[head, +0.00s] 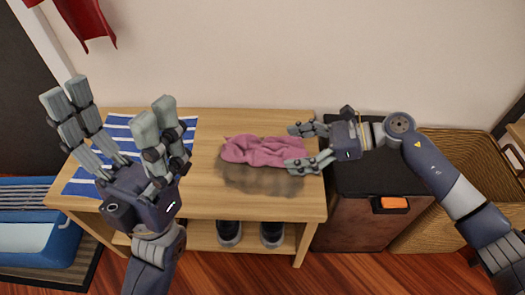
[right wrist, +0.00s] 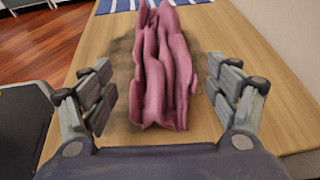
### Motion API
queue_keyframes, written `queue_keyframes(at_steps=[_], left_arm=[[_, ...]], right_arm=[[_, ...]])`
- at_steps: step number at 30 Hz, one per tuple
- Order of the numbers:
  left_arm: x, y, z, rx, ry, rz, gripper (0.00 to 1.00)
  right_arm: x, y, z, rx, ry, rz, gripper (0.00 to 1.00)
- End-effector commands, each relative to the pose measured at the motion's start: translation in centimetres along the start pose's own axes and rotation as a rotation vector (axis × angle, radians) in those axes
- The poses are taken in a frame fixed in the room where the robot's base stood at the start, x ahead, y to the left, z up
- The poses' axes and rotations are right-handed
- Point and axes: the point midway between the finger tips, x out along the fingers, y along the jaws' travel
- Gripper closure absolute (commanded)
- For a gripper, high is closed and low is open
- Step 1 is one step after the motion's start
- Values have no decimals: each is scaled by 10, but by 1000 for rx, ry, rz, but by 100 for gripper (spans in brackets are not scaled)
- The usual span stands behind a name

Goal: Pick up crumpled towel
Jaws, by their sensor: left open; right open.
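A crumpled pink towel (head: 262,151) lies on the wooden bench (head: 205,205), right of its middle. In the right wrist view the towel (right wrist: 162,70) lies ahead, in folds, between the two fingers. My right gripper (head: 306,147) is open at the towel's right end, with its fingers on either side of that end and apart from it in the wrist view. I cannot tell how high the fingers are above the bench top. My left gripper (head: 122,125) is open and empty, raised over the left part of the bench.
A blue-and-white striped cloth (head: 112,128) lies on the bench's left side. Shoes (head: 230,232) stand on the lower shelf. A dark-topped cabinet (head: 352,215) and a wicker basket (head: 465,150) stand to the right, a blue bin (head: 25,235) at left. A red cloth (head: 85,20) hangs upper left.

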Motion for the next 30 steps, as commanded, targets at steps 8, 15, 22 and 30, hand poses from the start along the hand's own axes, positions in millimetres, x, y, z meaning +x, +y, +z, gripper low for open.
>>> queue_keyframes(at_steps=[8,15,22,30], left_arm=[[6,1,2,7,50,19,19],[10,1,2,8,61,25,19],[10,1,2,8,60,25,19],[10,1,2,8,61,25,19]], right_arm=[[40,0,-2,-2,-2,1,18],[52,-1,-1,0,0,-2,18],[52,-1,0,0,0,-1,37],[52,0,-1,0,0,-1,63]])
